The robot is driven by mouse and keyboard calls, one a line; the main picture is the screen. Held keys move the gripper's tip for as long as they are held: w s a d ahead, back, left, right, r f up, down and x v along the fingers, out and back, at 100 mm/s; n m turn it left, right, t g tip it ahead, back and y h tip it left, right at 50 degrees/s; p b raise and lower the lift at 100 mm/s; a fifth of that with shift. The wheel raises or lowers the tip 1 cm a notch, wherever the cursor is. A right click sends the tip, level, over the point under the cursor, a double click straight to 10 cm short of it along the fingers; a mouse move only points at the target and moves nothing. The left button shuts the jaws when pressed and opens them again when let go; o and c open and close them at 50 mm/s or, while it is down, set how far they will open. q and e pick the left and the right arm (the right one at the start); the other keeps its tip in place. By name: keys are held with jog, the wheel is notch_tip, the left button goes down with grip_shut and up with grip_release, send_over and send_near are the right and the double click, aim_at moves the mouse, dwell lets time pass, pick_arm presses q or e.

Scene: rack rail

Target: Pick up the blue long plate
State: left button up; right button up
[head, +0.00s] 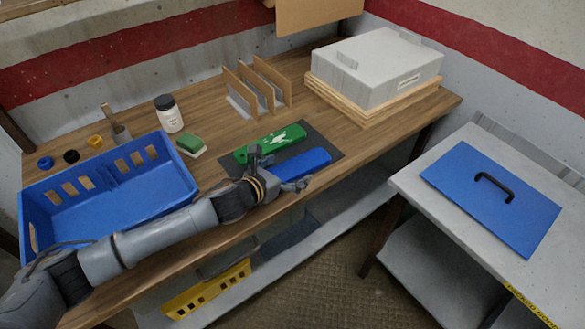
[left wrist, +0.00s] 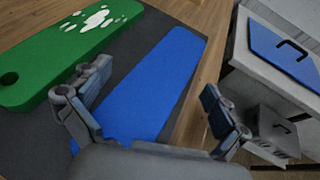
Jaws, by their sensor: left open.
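The blue long plate (head: 305,163) lies flat on a dark mat (head: 322,142) near the front edge of the wooden table. My left gripper (head: 277,171) is open over the plate's left end and hides part of it. In the left wrist view the blue long plate (left wrist: 160,80) runs between the two spread fingers of my left gripper (left wrist: 155,88), with nothing held. The gap between fingers and plate is hard to judge. My right gripper is out of view.
A green plate with white marks (head: 270,142) lies just behind on the same mat. A blue crate (head: 110,205) stands left. A sponge (head: 190,144), white jar (head: 168,114) and upright rack (head: 258,88) are farther back. A blue handled panel (head: 490,197) lies on the right table.

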pick_arm(q)
jog(key=c, duration=1.7)
jog(key=shift+r, duration=0.1)
